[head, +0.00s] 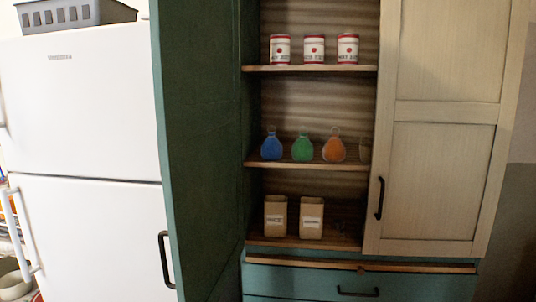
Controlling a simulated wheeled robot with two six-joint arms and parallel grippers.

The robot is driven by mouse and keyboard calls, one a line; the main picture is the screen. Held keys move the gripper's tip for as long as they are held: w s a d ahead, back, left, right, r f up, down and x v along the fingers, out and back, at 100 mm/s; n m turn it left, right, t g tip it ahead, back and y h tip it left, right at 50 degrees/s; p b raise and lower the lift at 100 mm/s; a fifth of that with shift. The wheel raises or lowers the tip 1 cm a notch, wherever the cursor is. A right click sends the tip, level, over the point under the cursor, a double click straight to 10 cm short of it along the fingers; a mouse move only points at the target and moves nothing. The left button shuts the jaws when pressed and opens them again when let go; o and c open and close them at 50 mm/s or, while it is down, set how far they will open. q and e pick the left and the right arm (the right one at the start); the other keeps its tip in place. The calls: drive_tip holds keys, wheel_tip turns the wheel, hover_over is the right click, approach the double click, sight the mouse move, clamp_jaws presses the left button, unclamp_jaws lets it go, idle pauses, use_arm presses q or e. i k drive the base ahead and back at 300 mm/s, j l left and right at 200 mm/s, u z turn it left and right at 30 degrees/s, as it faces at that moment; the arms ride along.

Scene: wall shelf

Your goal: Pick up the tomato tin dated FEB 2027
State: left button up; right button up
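Three white-and-red tins stand in a row on the upper shelf of the open cupboard: a left tin (280,50), a middle tin (314,50) and a right tin (348,50). Each has a red rim and a red round picture like a tomato. A dark date line runs along the lower part of each label. The print is too small and blurred to read surely, so I cannot tell which is dated FEB 2027. The tins are upright with small gaps between them. Neither of my grippers is in view.
The middle shelf holds blue (271,147), green (302,149) and orange (334,150) rounded containers. Two tan boxes (276,217) stand below. The green left door (205,150) is open; the cream right door (440,150) covers the right side. A fridge (80,110) stands left.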

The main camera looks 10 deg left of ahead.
sight(314, 42)
drive_tip(key=j+z, duration=0.15)
drive_tip(key=j, duration=0.4)
drive_tip(key=j+z, duration=0.15)
drive_tip(key=j, duration=0.4)
drive_tip(key=k+j+z, duration=0.1)
drive_tip(key=j, duration=0.45)
drive_tip(key=k+j+z, duration=0.15)
drive_tip(key=j, duration=0.4)
drive_tip(key=i+l+u, duration=0.25)
drive_tip(key=l, duration=0.9)
drive_tip(key=l+u, duration=0.25)
drive_tip(key=l, duration=0.85)
drive_tip(key=i+l+u, duration=0.5)
drive_tip(key=i+l, duration=0.7)
drive_tip(key=k+j+z, duration=0.1)
drive_tip(key=j, duration=0.25)
drive_tip(key=k+j+z, duration=0.15)
drive_tip(key=j, duration=0.25)
drive_tip(key=k+j+z, duration=0.1)
drive_tip(key=j, duration=0.25)
drive_tip(key=k+j+z, duration=0.15)
drive_tip(key=j, duration=0.2)
